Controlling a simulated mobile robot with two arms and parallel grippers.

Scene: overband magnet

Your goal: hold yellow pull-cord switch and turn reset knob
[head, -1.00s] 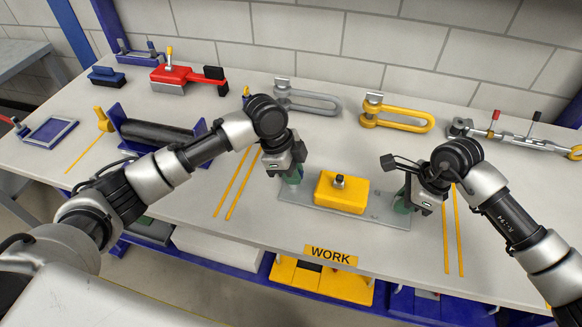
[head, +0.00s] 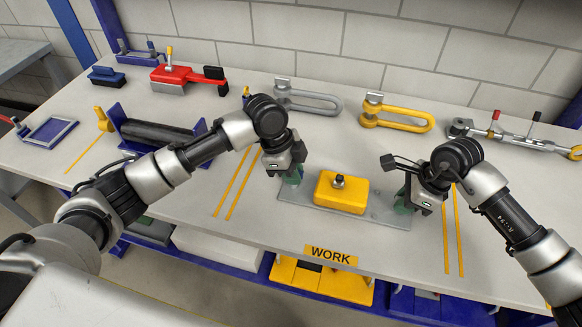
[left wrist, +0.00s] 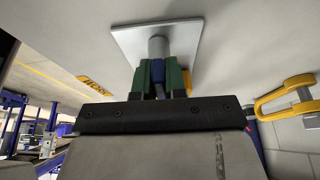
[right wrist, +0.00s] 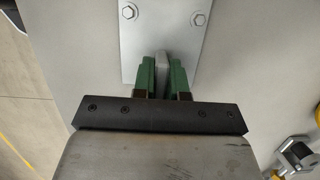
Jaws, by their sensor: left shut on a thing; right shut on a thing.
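The yellow pull-cord switch (head: 341,194) is a yellow box on a grey base plate (head: 375,212) on the bench. A dark reset knob (head: 339,181) sits on its top. My left gripper (head: 292,177) is at the plate's left end; in the left wrist view its green fingers (left wrist: 158,75) are shut on a grey post with a blue part (left wrist: 158,48). My right gripper (head: 403,204) is at the plate's right end; in the right wrist view its green fingers (right wrist: 164,75) are shut on a grey upright tab (right wrist: 163,62). Both grippers are apart from the knob.
Behind the plate lie a grey shackle (head: 310,102) and a yellow shackle (head: 398,119). A dark roller (head: 157,132) in a blue frame is at left, and a turnbuckle (head: 510,140) at right. Yellow strips flank the plate. A WORK sign (head: 331,256) marks the front edge.

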